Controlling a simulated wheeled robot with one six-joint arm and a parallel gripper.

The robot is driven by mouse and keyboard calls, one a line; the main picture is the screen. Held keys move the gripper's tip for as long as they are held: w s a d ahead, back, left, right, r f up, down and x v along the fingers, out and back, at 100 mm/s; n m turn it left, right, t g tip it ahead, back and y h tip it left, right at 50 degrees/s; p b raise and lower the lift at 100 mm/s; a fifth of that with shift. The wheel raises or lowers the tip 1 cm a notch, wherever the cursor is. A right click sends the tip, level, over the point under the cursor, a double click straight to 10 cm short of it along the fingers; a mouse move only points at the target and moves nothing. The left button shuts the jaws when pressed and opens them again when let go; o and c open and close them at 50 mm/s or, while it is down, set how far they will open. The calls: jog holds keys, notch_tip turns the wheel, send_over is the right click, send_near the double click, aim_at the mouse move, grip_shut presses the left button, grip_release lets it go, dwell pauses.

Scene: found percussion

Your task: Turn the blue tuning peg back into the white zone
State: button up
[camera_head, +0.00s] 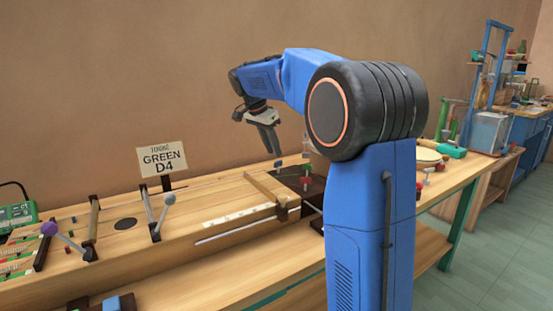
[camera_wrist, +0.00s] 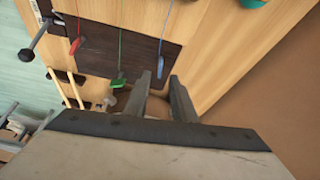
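The blue tuning peg (camera_wrist: 160,66) is on the dark peg block (camera_wrist: 125,47), at the end of a blue string. It appears just beyond and between my fingertips in the wrist view. My gripper (camera_wrist: 160,76) is open with a gap between its fingers and looks empty. In the head view my gripper (camera_head: 270,150) points down above the dark block (camera_head: 313,191), with a small bluish peg (camera_head: 278,163) just below its tips. A red peg (camera_wrist: 75,47) and a green peg (camera_wrist: 118,82) sit beside the blue one. I cannot make out a white zone at the blue peg.
The long wooden string instrument (camera_head: 225,195) lies on the bench. A sign reading "GREEN D4" (camera_head: 162,159) stands behind it. Mallets (camera_head: 162,214) rest at the left. A round drum (camera_head: 428,155) and a green-headed mallet (camera_head: 451,151) are at the right.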

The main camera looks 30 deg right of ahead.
aim_at(278, 164)
jog(key=shift+x, duration=2.4)
grip_shut()
